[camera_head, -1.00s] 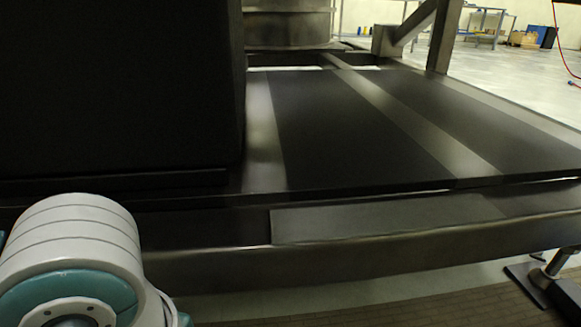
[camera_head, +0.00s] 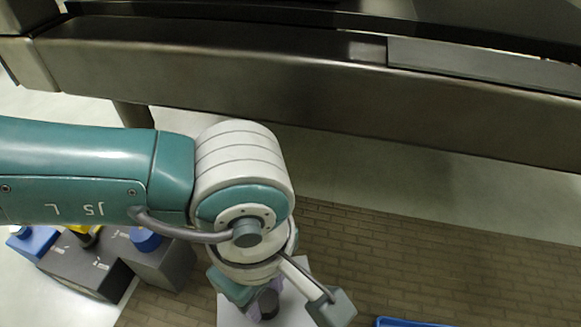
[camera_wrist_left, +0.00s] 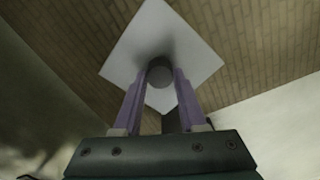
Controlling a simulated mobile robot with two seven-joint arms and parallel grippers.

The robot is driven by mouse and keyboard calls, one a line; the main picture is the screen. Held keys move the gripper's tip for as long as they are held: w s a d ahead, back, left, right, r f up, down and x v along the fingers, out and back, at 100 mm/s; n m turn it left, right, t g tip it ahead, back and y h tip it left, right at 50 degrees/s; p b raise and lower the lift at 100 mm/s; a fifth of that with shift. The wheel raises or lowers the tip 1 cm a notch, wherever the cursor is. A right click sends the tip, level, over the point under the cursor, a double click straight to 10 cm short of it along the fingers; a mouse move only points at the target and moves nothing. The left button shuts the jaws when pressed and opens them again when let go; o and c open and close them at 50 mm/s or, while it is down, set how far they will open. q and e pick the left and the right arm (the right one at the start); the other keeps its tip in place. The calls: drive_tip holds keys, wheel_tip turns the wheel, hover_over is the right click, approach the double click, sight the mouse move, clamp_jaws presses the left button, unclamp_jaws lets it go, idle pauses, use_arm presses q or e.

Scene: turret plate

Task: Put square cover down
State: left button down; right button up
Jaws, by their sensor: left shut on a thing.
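The square cover (camera_wrist_left: 195,52) is a thin pale grey plate with a dark round knob (camera_wrist_left: 160,72) in its middle. In the left wrist view, my left gripper (camera_wrist_left: 160,82) has its two purple fingers closed on this knob. In the head view, the cover (camera_head: 291,306) shows at the bottom under my left wrist, which hides much of it. The brick-patterned floor lies below the cover, and I cannot tell whether the cover touches it. My right gripper is not in view.
A large dark metal frame (camera_head: 220,85) crosses the top of the head view. Dark boxes (camera_head: 85,268) with blue and yellow items stand at the lower left. A blue tray edge (camera_head: 400,322) shows at the bottom. The brick-patterned floor (camera_head: 420,260) to the right is clear.

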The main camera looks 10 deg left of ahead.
use_arm(q)
wheel_tip(320, 180, down, 5)
drive_tip(key=b, duration=0.3)
drive_tip(key=shift+r+b, duration=0.2)
drive_tip(key=shift+b, duration=0.1)
drive_tip(key=shift+r, duration=0.1)
drive_tip(key=c, duration=0.9)
unclamp_jaws()
drive_tip(key=shift+f, duration=0.2)
drive_tip(key=o, duration=0.4)
drive_tip(key=shift+o, duration=0.2)
drive_tip(key=shift+r, duration=0.1)
wheel_tip(320, 180, up, 12)
drive_tip(key=p, duration=1)
drive_tip(key=shift+r, duration=0.1)
